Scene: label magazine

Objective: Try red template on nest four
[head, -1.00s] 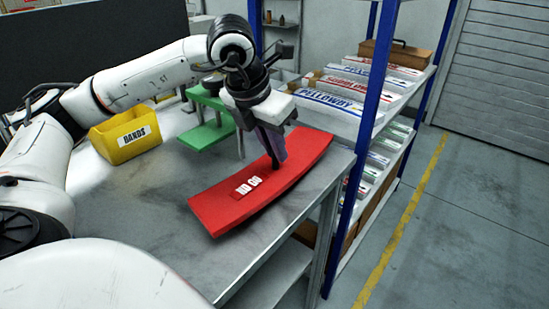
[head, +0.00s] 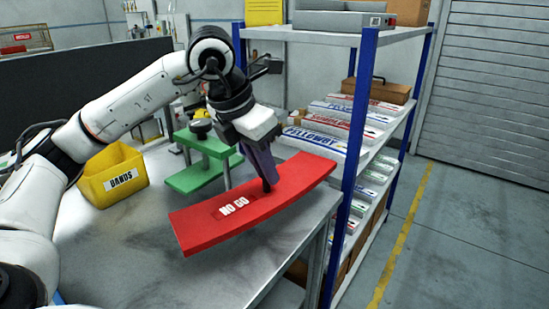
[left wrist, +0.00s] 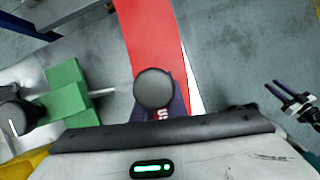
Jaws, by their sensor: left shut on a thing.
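The red template (head: 290,188) is a long, slightly curved board marked "NO GO". My left gripper (head: 268,186) is shut on its handle near the middle and holds it over the right front part of the metal table. Whether the board touches the table is hard to tell. In the left wrist view the red template (left wrist: 150,35) runs away from the gripper (left wrist: 160,105), whose fingertips are partly hidden by a round black knob. I cannot make out nest four in these frames. My right gripper is not in the head view.
A green stand (head: 205,170) with a black knob is close behind the template. A yellow bin (head: 113,177) marked "BANDS" sits at the table's left. A blue-posted rack (head: 357,150) with several labelled trays (head: 315,142) stands right of the table.

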